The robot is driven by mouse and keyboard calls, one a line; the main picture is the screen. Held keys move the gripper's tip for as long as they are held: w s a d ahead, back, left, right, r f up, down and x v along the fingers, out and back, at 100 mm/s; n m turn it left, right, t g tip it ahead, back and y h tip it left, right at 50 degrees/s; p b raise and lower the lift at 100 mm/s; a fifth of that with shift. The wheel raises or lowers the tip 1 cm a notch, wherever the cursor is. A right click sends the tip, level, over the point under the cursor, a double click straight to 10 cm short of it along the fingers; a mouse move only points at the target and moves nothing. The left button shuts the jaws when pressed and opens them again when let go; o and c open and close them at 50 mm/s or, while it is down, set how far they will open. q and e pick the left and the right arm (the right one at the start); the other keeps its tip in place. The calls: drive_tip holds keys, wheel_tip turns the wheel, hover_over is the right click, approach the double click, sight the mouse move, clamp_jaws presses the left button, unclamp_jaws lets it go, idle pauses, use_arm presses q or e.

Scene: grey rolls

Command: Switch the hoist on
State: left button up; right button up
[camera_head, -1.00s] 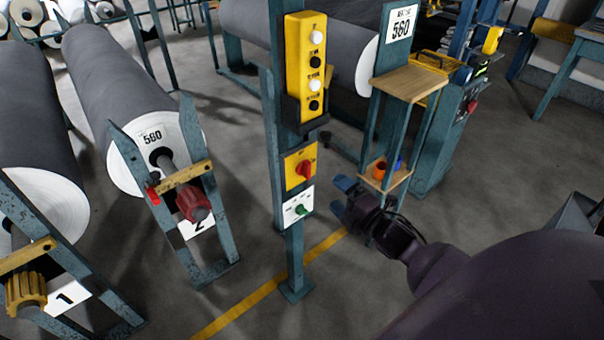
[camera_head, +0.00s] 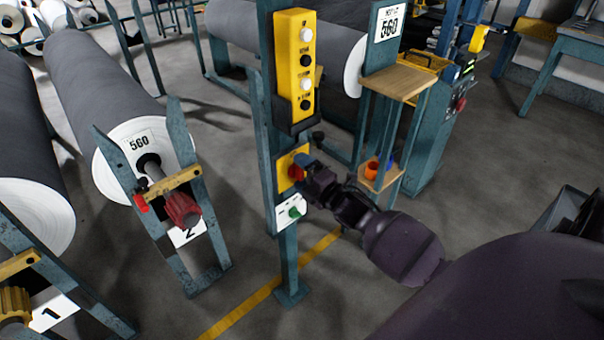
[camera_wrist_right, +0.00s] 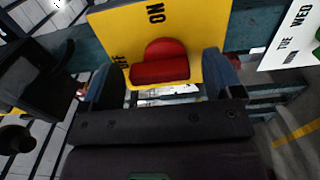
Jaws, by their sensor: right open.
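The hoist switch is a red rotary knob (camera_wrist_right: 160,64) on a yellow plate (camera_wrist_right: 112,36) marked OFF and ON, fixed to a blue-grey post (camera_head: 265,130). My right gripper (camera_head: 300,167) is at the knob, covering part of it in the head view. In the right wrist view its blue fingertips (camera_wrist_right: 163,78) stand apart on either side of the red knob. The gripper is open; whether a finger touches the knob I cannot tell. The knob's bar lies roughly across the picture, between the two labels. My left gripper is in neither view.
Above the switch hangs a yellow push-button box (camera_head: 296,65). Below it is a white plate with a green knob (camera_head: 295,211). A wooden-shelved stand (camera_head: 400,83) is to the right. Grey rolls (camera_head: 95,85) lie at the left. Floor is clear in front.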

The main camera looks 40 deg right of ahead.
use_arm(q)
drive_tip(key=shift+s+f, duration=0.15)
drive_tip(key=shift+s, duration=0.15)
use_arm(e)
drive_tip(key=c, duration=0.9)
drive_tip(key=shift+r, duration=0.1)
drive_tip(key=m+p, duration=0.3)
drive_tip(key=m, duration=0.3)
drive_tip(key=shift+d+r, duration=0.1)
drive_tip(key=shift+d, duration=0.05)
use_arm(q)
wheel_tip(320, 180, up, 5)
drive_tip(key=p, duration=0.3)
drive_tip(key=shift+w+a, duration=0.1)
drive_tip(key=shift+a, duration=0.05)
use_arm(e)
drive_tip(key=m, duration=0.7)
drive_tip(key=f+m, duration=0.1)
drive_tip(key=m, duration=0.3)
drive_tip(key=shift+d+m, duration=0.15)
drive_tip(key=shift+m, duration=0.45)
